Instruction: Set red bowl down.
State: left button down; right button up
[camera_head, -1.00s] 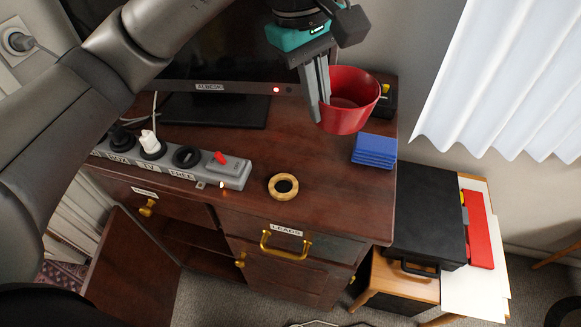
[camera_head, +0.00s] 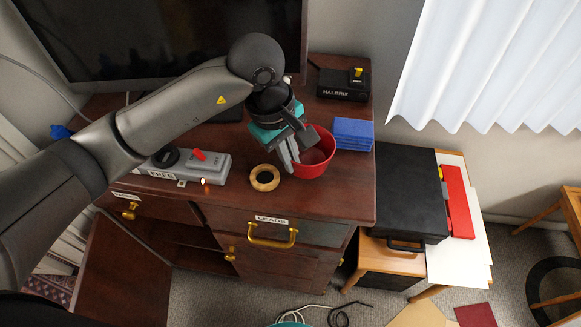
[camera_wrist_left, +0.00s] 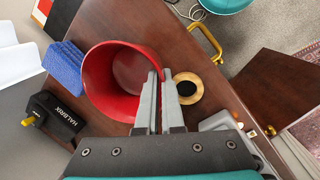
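The red bowl (camera_head: 318,158) is upright at the desk's right part, between the wooden ring and the blue block stack. My left gripper (camera_head: 288,160) reaches it from the left, at the bowl's near-left rim. In the left wrist view its fingers (camera_wrist_left: 160,95) straddle the wall of the red bowl (camera_wrist_left: 105,80), one finger inside and one outside, close together on the rim. The bowl is at or just above the desk top (camera_head: 335,200); I cannot tell if its base touches. My right gripper is not in view.
A wooden ring (camera_head: 264,178) lies just left of the bowl. Blue blocks (camera_head: 353,134) and a black HALBRIX box (camera_head: 343,84) are behind and right. The desk's front-right corner is clear.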

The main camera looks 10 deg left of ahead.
aim_at(296, 185)
pick_arm(q)
jog(key=shift+a+x, duration=0.15)
jog(key=shift+x, duration=0.75)
jog(key=shift+a+x, duration=0.2)
jog(key=shift+x, duration=0.65)
jog(key=shift+s+f, duration=0.1)
jog(key=shift+f, duration=0.15)
jog(key=c, duration=1.1)
grip_release()
jog(key=shift+o, duration=0.2)
